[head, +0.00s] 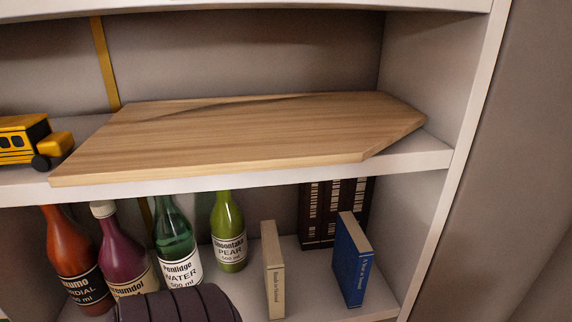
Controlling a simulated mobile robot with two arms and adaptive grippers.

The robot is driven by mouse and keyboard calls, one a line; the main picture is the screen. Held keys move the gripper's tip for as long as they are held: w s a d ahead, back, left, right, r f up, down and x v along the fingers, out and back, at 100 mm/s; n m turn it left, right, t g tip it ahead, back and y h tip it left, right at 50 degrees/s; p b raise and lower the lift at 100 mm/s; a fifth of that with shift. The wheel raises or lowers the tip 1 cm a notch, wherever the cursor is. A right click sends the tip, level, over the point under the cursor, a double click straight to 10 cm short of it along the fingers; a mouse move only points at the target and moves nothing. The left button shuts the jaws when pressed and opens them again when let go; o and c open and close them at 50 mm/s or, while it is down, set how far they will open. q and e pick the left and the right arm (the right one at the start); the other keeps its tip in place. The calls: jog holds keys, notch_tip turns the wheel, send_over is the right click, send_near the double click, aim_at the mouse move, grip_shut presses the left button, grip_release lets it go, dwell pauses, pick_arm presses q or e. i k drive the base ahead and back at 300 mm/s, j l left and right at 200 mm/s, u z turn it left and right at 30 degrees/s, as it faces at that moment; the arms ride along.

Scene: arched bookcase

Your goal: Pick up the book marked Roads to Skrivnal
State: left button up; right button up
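A cream book (272,272) stands upright on the lower shelf, right of the green bottles. Its narrow spine faces me with small dark lettering that seems to read Roads to Skrivnal, though it is hard to make out. A blue book (351,262) stands to its right with a clear gap between them; its spine lettering is different and seems to begin "A Year". Neither of my grippers shows in the head view.
A wooden board (240,130) lies on the shelf above, near a yellow toy vehicle (30,140). Several bottles (175,240) stand left of the cream book. A dark ribbed object (178,306) sits in front of them. A dark patterned object (335,208) stands behind the books.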

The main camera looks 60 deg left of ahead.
aim_at(273, 262)
jog(key=u, duration=1.95)
